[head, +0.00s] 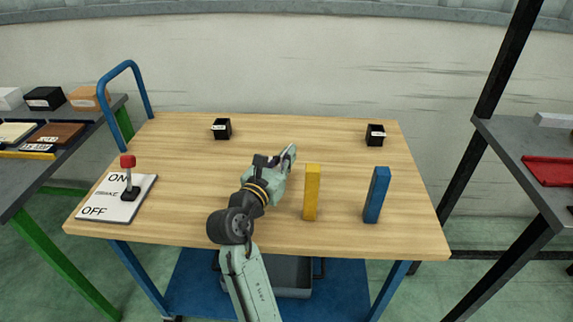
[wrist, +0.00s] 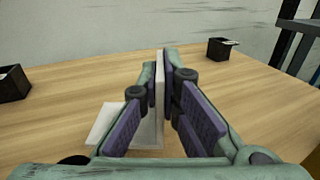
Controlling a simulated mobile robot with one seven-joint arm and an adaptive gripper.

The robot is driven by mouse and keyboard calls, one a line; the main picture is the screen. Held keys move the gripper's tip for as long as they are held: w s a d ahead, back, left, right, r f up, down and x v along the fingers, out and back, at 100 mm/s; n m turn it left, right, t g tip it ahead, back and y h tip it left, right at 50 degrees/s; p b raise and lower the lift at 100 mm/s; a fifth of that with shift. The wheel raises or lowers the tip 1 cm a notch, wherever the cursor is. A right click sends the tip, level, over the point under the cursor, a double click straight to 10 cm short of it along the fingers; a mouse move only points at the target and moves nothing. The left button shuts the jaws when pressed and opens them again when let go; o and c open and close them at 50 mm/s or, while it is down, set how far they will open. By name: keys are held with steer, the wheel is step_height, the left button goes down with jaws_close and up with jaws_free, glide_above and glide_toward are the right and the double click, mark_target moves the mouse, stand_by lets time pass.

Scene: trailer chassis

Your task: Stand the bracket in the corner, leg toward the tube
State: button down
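A pale L-shaped bracket (wrist: 160,80) shows in the wrist view, with one plate upright and a flat leg (wrist: 112,126) extending left. My gripper (wrist: 162,76) has its purple-padded fingers on both sides of the upright plate, closed against it near the tips. In the head view my gripper (head: 290,154) is over the middle of the table, and it mostly hides the bracket. I cannot tell whether the leg touches the tabletop. A yellow upright post (head: 311,193) and a blue one (head: 376,196) stand to the right. I cannot make out which thing is the tube or the corner.
Two small black labelled boxes stand at the back of the wooden table (head: 330,135), one left (head: 222,129) and one right (head: 375,135). A brake plate (head: 92,208) with a red-knobbed lever (head: 128,170) lies at the left. The table's back middle is clear.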

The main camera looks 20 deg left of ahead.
steer(key=shift+f, duration=1.7)
steer(key=shift+f, duration=0.2)
steer(key=c, duration=1.8)
jaws_free()
